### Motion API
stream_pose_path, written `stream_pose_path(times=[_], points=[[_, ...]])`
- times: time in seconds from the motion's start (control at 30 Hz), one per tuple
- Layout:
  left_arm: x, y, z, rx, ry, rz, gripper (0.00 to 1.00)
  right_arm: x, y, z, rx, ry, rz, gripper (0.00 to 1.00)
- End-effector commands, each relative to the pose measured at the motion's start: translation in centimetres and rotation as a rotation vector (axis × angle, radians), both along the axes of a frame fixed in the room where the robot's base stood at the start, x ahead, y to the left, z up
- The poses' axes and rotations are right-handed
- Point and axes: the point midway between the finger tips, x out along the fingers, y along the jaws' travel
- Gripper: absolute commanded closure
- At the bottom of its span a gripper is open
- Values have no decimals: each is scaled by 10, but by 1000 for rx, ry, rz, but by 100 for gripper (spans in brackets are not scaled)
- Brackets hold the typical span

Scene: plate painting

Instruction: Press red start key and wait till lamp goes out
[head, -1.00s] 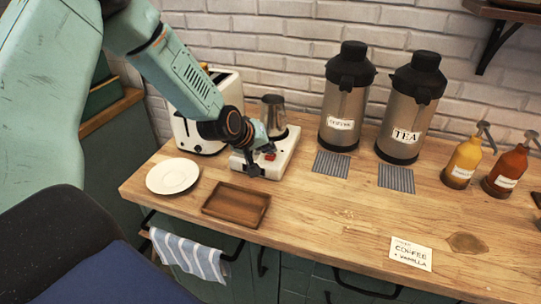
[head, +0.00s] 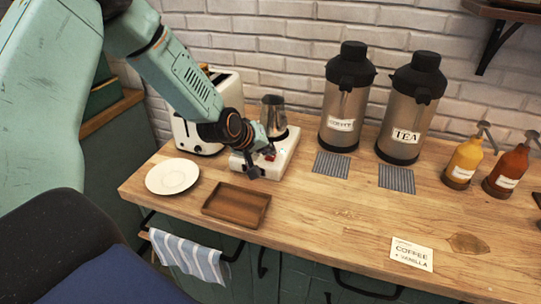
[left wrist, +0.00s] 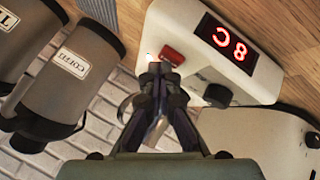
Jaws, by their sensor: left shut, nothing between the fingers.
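A white machine (head: 283,158) stands on the counter with a metal jug (head: 273,115) on it. The left wrist view shows its red key (left wrist: 173,55), a dark knob (left wrist: 218,95) and a display (left wrist: 227,44) with lit red characters. A small bright glow (left wrist: 151,58) shows beside the red key; it looks like a lit lamp. My left gripper (head: 260,165) is shut and empty, with its fingertips (left wrist: 161,72) at the machine's front, close to the key. I cannot tell whether they touch it. My right gripper is not in view.
A toaster (head: 222,95) stands behind my left arm. A white plate (head: 172,176) and a wooden tray (head: 236,204) lie in front. Coffee (head: 341,108) and tea (head: 408,115) dispensers, syrup bottles (head: 463,164) and a card (head: 411,254) are to the right.

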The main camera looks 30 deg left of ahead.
Motion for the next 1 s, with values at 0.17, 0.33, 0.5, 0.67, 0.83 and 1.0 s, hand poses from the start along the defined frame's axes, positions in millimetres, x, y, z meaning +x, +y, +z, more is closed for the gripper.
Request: stream_pose_path(times=[0.17,0.33,0.5,0.67,0.83,1.0], points=[[-2,-1,9,-1,2,0,100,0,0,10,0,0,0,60],[-3,-1,17,-1,1,-1,100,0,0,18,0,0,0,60],[-3,-1,16,-1,1,-1,100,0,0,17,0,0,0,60],[-3,-1,16,0,1,-1,100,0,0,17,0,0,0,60],[-2,-1,25,0,1,-1,100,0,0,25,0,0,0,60],[-2,-1,41,0,0,0,100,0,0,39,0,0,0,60]])
